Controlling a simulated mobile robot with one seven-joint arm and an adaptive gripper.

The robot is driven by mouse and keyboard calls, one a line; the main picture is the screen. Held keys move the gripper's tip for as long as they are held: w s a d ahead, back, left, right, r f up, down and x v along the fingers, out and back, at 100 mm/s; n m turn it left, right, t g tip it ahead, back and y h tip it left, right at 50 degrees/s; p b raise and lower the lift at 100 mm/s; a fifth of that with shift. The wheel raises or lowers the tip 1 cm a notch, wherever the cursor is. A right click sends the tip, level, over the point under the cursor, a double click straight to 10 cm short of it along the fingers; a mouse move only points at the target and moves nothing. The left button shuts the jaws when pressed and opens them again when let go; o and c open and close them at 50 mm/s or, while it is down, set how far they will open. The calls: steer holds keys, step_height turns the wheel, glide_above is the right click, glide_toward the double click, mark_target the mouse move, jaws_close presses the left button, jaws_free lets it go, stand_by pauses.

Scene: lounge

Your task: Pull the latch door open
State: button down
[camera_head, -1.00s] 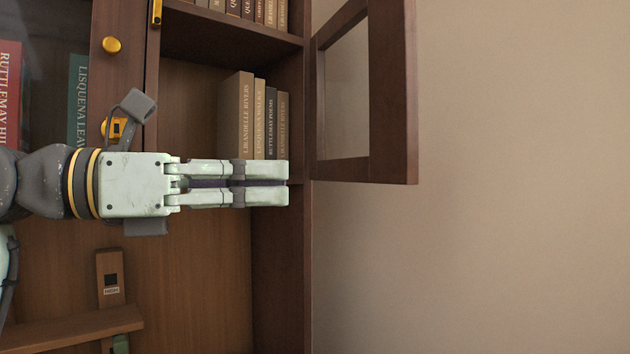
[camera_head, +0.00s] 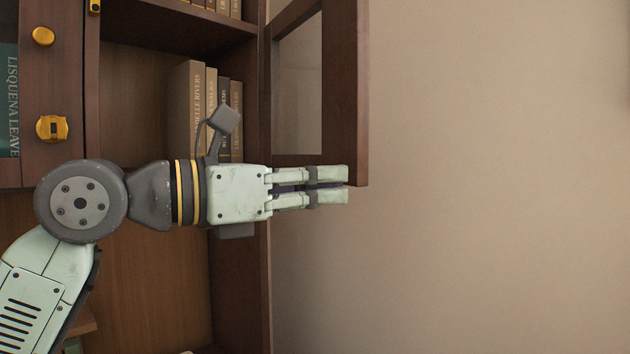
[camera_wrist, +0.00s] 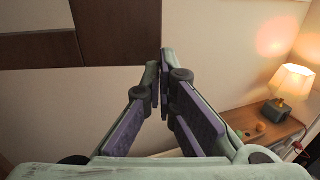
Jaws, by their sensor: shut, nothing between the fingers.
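The latch door is a dark wooden door with a glass pane (camera_head: 347,90), swung open at the right side of the bookcase.
A second, closed door with a brass knob (camera_head: 43,36) and a brass latch (camera_head: 53,129) is at the left. Books (camera_head: 187,105) stand on the shelf behind my arm. A lit lamp (camera_wrist: 292,82) stands on a wooden table in the wrist view. Bare wall lies to the right.

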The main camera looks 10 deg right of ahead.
steer(key=b+x, duration=0.1)
steer(key=x, duration=1.2)
steer(key=shift+w, duration=0.45)
steer(key=shift+s+a, duration=0.1)
steer(key=shift+a, duration=0.05)
